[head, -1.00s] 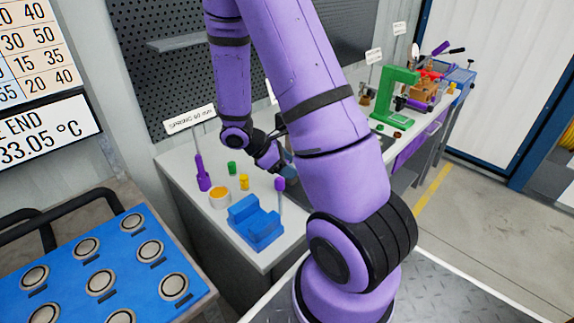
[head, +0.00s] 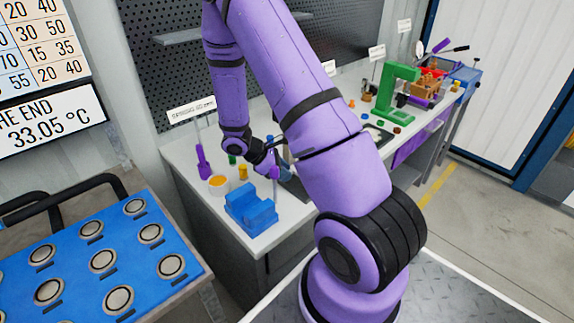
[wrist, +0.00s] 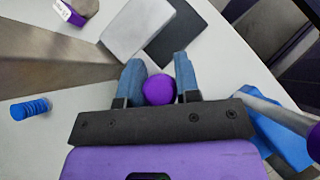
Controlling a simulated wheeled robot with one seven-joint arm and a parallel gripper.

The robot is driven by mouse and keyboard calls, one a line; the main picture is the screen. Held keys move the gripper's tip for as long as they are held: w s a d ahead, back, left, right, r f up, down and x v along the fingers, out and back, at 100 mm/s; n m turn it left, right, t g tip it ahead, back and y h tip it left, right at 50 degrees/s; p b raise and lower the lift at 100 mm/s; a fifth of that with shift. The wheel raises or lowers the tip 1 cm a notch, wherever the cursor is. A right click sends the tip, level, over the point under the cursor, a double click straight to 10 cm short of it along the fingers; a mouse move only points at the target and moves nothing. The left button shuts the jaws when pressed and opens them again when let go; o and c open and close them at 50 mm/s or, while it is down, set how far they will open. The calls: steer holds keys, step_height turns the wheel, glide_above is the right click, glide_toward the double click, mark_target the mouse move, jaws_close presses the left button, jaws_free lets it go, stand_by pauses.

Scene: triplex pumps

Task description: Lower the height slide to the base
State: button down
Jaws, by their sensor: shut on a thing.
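In the wrist view my gripper (wrist: 159,80) has its two blue-grey fingers shut on a round purple knob (wrist: 158,90). I take the knob to be the height slide's; the slide's body below it is hidden by the fingers and palm. A broad grey-brown upright (wrist: 50,60) stands left of the fingers. A light grey block (wrist: 138,28) and a dark plate (wrist: 175,42) lie beyond the fingertips. In the head view my gripper (head: 275,160) is low over the bench, partly behind my arm, and the slide cannot be made out.
A blue block (head: 250,208) with a purple-knobbed rod (head: 275,172) stands close by; the rod also shows right of my palm in the wrist view (wrist: 275,108). A blue ribbed piece (wrist: 30,108) lies left. A yellow piece (head: 243,172) and round container (head: 219,184) stand nearby.

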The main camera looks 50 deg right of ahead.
steer(key=shift+f, duration=0.35)
steer(key=c, duration=0.8)
jaws_free()
steer(key=v, duration=1.1)
steer(key=shift+d, duration=0.1)
